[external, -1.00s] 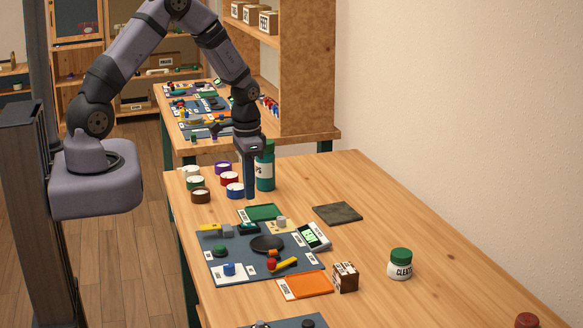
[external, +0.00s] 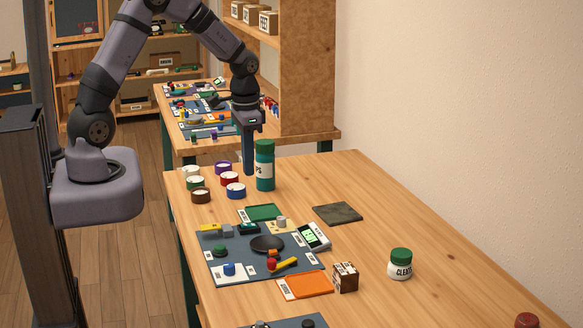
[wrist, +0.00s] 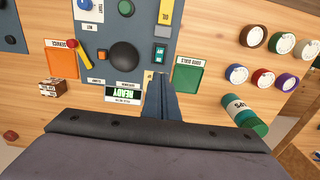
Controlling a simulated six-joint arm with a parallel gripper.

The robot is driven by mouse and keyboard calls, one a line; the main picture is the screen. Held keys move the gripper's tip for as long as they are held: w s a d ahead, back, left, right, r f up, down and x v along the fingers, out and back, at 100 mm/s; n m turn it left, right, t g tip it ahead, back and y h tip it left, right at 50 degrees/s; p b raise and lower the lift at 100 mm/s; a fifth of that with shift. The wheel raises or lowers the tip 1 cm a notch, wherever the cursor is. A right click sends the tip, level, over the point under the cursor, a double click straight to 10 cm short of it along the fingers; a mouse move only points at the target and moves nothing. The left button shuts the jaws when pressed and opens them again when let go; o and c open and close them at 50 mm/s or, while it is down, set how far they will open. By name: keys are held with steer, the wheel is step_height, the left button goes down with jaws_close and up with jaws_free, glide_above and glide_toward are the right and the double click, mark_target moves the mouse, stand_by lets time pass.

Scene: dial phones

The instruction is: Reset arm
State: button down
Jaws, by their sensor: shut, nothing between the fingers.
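My gripper (external: 249,174) is shut and empty. In the external view it points down above the far part of the table, just left of the teal bottle with a green lid (external: 265,167). In the wrist view my shut fingers (wrist: 158,90) reach over the edge of the grey mat, between the lit display and the green tray.
Several coloured round pots (external: 229,178) stand left of the bottle. A green tray (external: 264,212), an orange tray (external: 308,284), a brown box (external: 345,277), a dark flat pad (external: 338,213) and a white jar (external: 400,265) lie around the mat. The table's right side is mostly clear.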

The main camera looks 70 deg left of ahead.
steer(key=s+d+f+n+g, duration=0.1)
steer(key=s+d+n, duration=0.15)
steer(key=s, duration=0.35)
steer(key=s+d+f+n+g, duration=0.1)
steer(key=s+d+f, duration=0.1)
steer(key=s+d, duration=0.35)
steer(key=s+d+r+m+t, duration=0.1)
steer(key=s+d+r+m, duration=0.2)
steer(key=d+r, duration=0.2)
steer(key=shift+s+d+r+t, duration=0.2)
steer(key=shift+s+d+t, duration=0.2)
steer(key=shift+d, duration=0.45)
steer(key=c, duration=2.5)
jaws_free()
steer(key=shift+m, duration=0.25)
